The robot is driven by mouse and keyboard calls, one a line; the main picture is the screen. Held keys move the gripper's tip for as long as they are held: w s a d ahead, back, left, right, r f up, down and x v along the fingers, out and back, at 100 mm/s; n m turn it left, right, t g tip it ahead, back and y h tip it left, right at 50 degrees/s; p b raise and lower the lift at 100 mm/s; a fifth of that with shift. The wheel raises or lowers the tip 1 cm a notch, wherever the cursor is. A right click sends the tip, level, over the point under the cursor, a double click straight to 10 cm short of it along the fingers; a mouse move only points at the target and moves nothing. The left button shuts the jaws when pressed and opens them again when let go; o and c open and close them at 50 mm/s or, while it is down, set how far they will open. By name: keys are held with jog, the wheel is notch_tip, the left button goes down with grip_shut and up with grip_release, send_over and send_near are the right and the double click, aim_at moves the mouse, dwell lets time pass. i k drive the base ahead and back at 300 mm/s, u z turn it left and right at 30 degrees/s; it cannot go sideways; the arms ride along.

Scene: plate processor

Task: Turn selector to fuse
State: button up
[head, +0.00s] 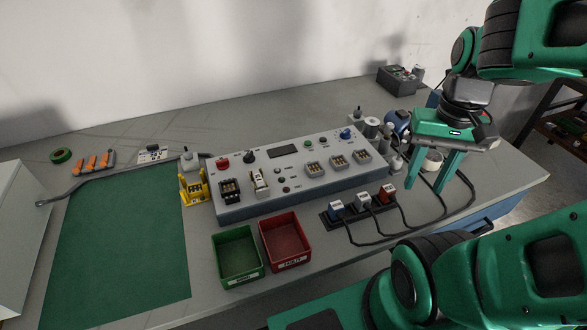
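The grey control panel box (300,186) stands on the table in the middle of the head view. A black knob (249,157) sits on its back left, beside a red knob (223,162). A blue knob (346,134) sits at its back right. The labels are too small to read, so I cannot tell which knob is the selector or where it points. My gripper (424,190) is to the right of the panel, pointing down, with its two green fingers apart. It appears empty and is clear of the knobs.
A green bin (237,276) and a red bin (306,262) stand in front of the panel. A strip with blue, white and red plugs (388,193) and trailing cables lies at front right. Bottles and spools (372,125) crowd the right end. A green mat (120,255) is clear.

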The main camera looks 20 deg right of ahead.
aim_at(249, 158)
jog(key=u, duration=0.05)
jog(key=k, duration=0.5)
jog(key=u, duration=1.2)
jog(key=i, duration=0.75)
jog(key=z, duration=1.25)
